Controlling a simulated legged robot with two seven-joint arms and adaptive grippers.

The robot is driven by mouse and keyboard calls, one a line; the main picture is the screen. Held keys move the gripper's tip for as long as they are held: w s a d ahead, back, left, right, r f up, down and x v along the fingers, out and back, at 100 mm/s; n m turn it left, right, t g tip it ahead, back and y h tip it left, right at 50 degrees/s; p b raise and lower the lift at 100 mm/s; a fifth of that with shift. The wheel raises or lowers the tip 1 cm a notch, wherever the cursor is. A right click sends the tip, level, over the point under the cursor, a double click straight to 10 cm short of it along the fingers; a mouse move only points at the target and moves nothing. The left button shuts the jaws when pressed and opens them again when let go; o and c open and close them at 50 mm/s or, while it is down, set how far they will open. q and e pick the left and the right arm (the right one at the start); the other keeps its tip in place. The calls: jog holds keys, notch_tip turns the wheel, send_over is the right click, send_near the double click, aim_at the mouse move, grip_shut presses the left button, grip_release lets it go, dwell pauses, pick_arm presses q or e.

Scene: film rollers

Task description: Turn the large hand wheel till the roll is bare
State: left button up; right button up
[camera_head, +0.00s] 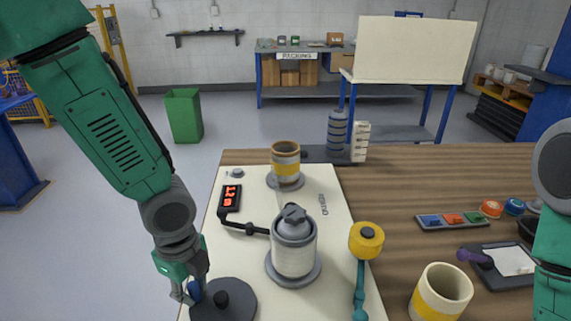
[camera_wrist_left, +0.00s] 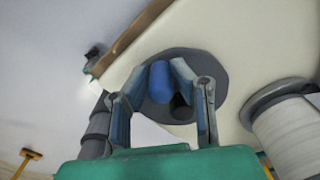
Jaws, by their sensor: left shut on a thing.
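The large hand wheel is a dark grey disc (camera_head: 238,304) with a black hub, at the near left corner of the cream board (camera_head: 325,210); it also shows in the left wrist view (camera_wrist_left: 208,66). My left gripper (camera_head: 193,292) is at the wheel's left edge. In the left wrist view its fingers (camera_wrist_left: 160,80) are shut around the wheel's blue handle (camera_wrist_left: 161,76). A white-wrapped roller (camera_head: 294,259) with a grey cap stands right of the wheel. A second roller, brown with a yellow band (camera_head: 285,162), stands farther back. My right gripper is out of view.
A counter with red digits (camera_head: 230,197) stands behind the wheel. A yellow-headed teal lever (camera_head: 366,240) is right of the white roller. A yellow-banded cup (camera_head: 440,293), a button tray (camera_head: 452,220) and a dark clipboard-like tray (camera_head: 512,262) are on the wooden table.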

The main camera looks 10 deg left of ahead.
aim_at(198, 318)
pick_arm(q)
jog(key=shift+s+d, duration=0.1)
jog(key=shift+s, duration=0.1)
dwell(0.4)
jog(key=shift+s+d, duration=0.2)
jog(key=shift+s, duration=0.6)
jog(key=shift+s+d+r, duration=0.15)
jog(key=shift+s+d, duration=0.3)
jog(key=shift+s, duration=0.15)
jog(key=o, duration=0.5)
jog(key=shift+s+d, duration=0.1)
jog(key=shift+s, duration=0.1)
jog(key=o, duration=1.2)
jog(key=shift+d, duration=0.15)
jog(key=shift+c, duration=0.2)
jog(key=shift+w, duration=0.1)
